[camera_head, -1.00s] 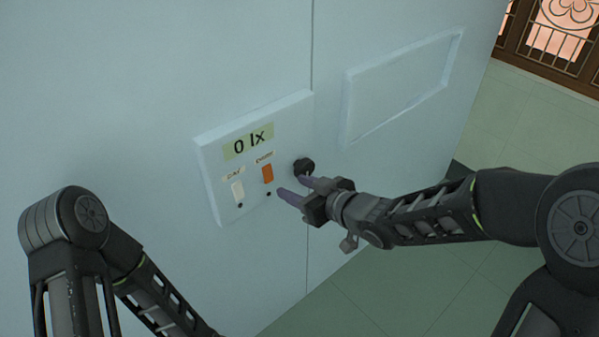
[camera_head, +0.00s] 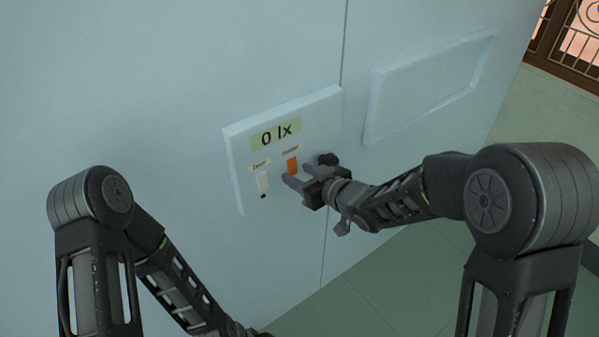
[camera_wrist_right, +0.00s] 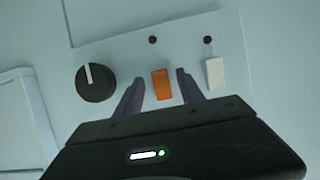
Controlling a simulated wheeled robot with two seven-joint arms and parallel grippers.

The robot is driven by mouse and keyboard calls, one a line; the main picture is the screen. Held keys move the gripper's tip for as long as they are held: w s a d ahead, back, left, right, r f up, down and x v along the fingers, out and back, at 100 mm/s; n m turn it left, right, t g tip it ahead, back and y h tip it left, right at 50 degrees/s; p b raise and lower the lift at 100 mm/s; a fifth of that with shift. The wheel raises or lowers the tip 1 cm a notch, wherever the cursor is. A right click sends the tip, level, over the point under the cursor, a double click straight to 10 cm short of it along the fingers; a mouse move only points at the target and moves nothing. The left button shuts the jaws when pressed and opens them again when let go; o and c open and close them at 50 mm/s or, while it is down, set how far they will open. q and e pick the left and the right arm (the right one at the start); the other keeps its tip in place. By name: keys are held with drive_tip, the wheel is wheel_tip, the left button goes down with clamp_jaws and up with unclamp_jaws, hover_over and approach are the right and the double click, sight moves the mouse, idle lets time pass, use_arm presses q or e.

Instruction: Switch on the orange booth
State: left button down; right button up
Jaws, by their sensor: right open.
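The control panel (camera_head: 238,172) on the pale wall shows "0 lx" on its display (camera_head: 276,134). The orange switch (camera_head: 292,166) and the white switch (camera_head: 262,182) sit below the display. My right gripper (camera_head: 295,175) is open at the orange switch, its purple fingers around the switch's lower part. In the right wrist view the orange switch (camera_wrist_right: 161,84) lies between the two open fingertips (camera_wrist_right: 160,80); contact cannot be told. The white switch (camera_wrist_right: 214,73) is just outside one finger. My left arm is at lower left in the head view; its gripper is out of frame.
A black round knob (camera_head: 328,159) is beside the orange switch, close to my right gripper; it shows clearly in the wrist view (camera_wrist_right: 95,83). A framed recess (camera_head: 430,88) is in the wall to the right. Green floor tiles (camera_head: 390,285) are open below.

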drive_tip(key=shift+w+a+f, duration=0.1)
drive_tip(key=shift+w+a, duration=0.05)
drive_tip(key=shift+w, duration=0.05)
clamp_jaws()
idle(0.5)
